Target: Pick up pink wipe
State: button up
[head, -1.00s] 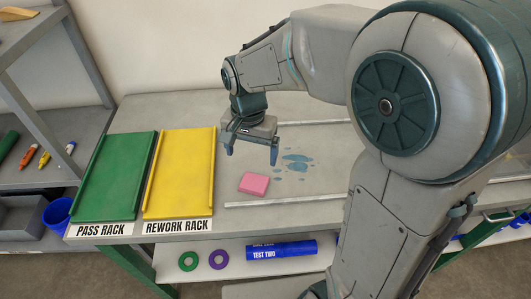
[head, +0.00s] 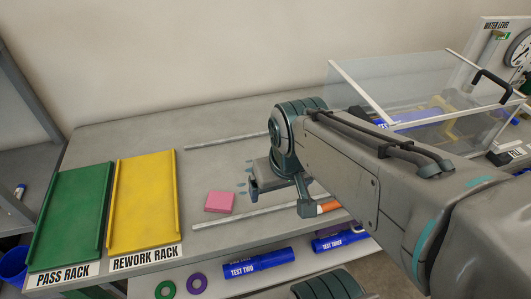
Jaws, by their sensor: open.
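The pink wipe (head: 219,202) lies flat on the grey bench top, between the yellow rework rack and my gripper. My gripper (head: 280,203) is open and empty, to the right of the wipe and apart from it. Its two fingers point down over the bench. Small blue wet spots show between the wipe and my gripper; part of that area is hidden behind my gripper and arm.
The green pass rack (head: 70,216) and yellow rework rack (head: 142,205) lie left of the wipe. A metal rail (head: 238,217) runs in front of it. A clear-walled tank (head: 400,85) stands at right. Blue tubes (head: 258,262) lie on the lower shelf.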

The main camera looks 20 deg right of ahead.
aim_at(217, 201)
jog(key=u, duration=1.85)
jog(key=k, duration=0.8)
jog(key=z, duration=1.3)
jog(key=i, duration=0.5)
jog(key=u, duration=0.05)
